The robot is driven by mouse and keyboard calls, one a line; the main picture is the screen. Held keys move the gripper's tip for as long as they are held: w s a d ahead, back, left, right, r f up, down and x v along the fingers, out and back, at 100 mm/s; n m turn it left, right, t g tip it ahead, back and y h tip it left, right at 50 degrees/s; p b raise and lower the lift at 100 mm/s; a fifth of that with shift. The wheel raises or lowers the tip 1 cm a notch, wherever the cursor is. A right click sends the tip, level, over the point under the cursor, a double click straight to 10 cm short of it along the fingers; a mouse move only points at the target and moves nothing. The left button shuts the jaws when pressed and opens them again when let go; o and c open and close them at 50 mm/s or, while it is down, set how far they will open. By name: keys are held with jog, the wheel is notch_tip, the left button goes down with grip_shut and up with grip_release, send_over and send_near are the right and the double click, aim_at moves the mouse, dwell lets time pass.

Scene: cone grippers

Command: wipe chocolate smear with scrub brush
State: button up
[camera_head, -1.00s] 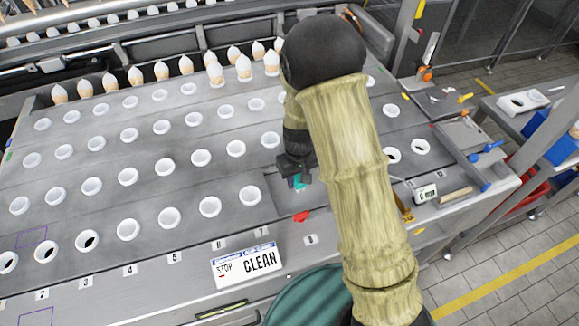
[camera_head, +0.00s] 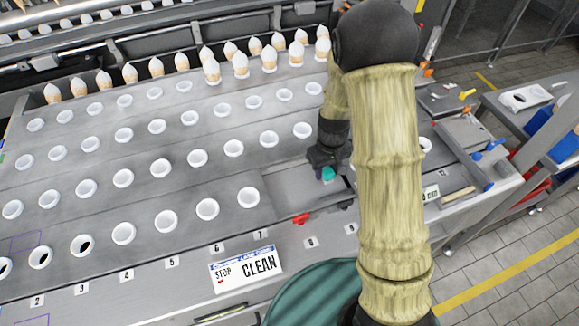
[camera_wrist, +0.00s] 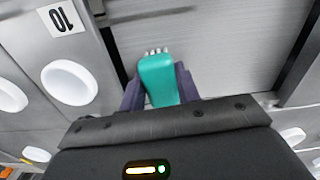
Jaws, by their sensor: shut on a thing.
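My gripper (camera_head: 325,168) is shut on the teal scrub brush (camera_head: 328,174), low over the grey metal surface at the right of the cup rows. In the wrist view the teal brush (camera_wrist: 158,80) sits between the two dark fingers, with pale bristles showing at its far end. I cannot tell whether the bristles touch the surface. I cannot make out the chocolate smear in either view; my arm hides part of the surface to the right.
Rows of white cup holders (camera_head: 165,220) fill the surface to the left, with filled cones (camera_head: 240,65) behind. A STOP CLEAN sign (camera_head: 246,265) is at the front edge. A grey recessed panel (camera_head: 290,182) lies left of the brush.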

jog(key=r+p, duration=0.1)
jog(key=r, duration=0.1)
jog(key=r+p, duration=0.1)
jog(key=r, duration=0.1)
jog(key=shift+s+a+r, duration=0.15)
jog(key=shift+s, duration=0.05)
jog(key=shift+w+r+p, duration=0.2)
jog(key=shift+r+p, duration=0.35)
jog(key=shift+r, duration=0.1)
jog(key=shift+r+p, duration=1)
jog(key=shift+r, duration=0.3)
jog(key=shift+s, duration=0.1)
jog(key=shift+f, duration=0.1)
